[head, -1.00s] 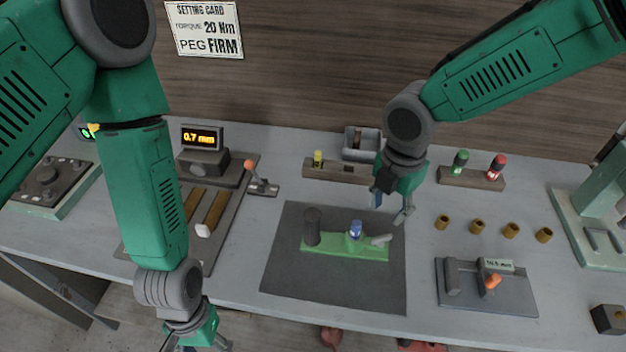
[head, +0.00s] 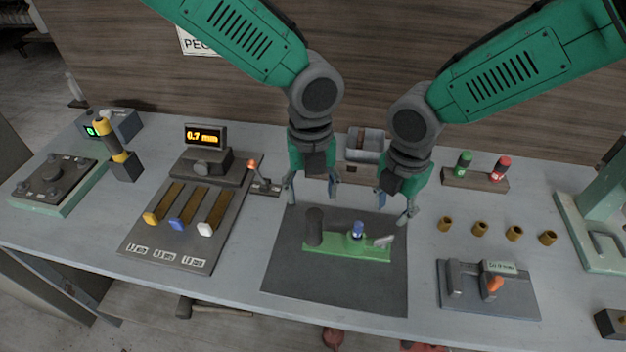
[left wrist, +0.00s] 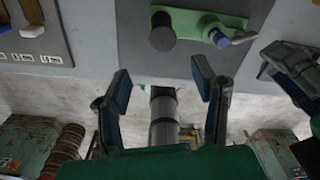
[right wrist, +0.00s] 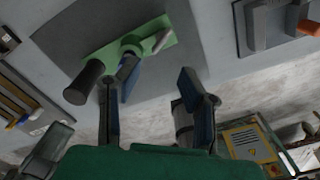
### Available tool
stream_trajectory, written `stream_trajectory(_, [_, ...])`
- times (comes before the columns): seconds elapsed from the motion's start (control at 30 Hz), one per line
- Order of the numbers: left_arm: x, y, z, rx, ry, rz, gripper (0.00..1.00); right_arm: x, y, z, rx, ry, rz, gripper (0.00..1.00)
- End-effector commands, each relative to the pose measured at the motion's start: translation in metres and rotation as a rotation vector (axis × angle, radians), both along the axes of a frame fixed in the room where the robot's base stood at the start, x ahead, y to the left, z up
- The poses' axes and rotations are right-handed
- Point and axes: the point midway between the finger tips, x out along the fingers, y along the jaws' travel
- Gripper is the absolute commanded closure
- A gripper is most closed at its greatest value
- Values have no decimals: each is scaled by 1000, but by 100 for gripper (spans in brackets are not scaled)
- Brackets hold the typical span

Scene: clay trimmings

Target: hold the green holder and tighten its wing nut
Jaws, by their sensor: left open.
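The green holder (head: 345,248) lies on a dark mat (head: 335,285). It carries a dark upright cylinder (head: 314,226) at its left end, a blue upright piece (head: 357,230) near the middle and a pale grey piece (head: 384,240) at its right end. I cannot tell which part is the wing nut. My left gripper (head: 312,192) is open and empty above the mat's back edge, behind the cylinder. My right gripper (head: 394,208) is open and empty, behind and right of the grey piece.
A fixture with an orange part (head: 494,284) and several brown rings (head: 480,228) stand right of the mat. A board with coloured sliders (head: 180,240) and a 0.7 mm display (head: 206,136) lies left. A grey bin (head: 366,142) stands behind, close to both grippers.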

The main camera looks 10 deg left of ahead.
Motion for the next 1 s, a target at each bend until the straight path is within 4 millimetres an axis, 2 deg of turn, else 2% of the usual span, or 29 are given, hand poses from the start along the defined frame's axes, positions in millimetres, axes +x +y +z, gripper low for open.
stream_trajectory(0.13, [9, -1, 7, 13, -30, -90, 47, 0, 0, 0, 0, 0, 0, 66])
stream_trajectory(0.27, [10, -1, -5, 15, -33, -101, 47, 0, 0, 0, -1, 1, 0, 66])
stream_trajectory(0.7, [9, -1, -89, 13, -30, -96, 47, 0, 0, 0, 0, 0, 0, 66])
stream_trajectory(0.83, [9, -1, -109, 13, -30, -97, 47, 0, 0, 0, 0, 0, 0, 66])
stream_trajectory(1.0, [10, -1, -124, 12, -33, -95, 47, 0, 0, 0, 0, 0, 0, 66])
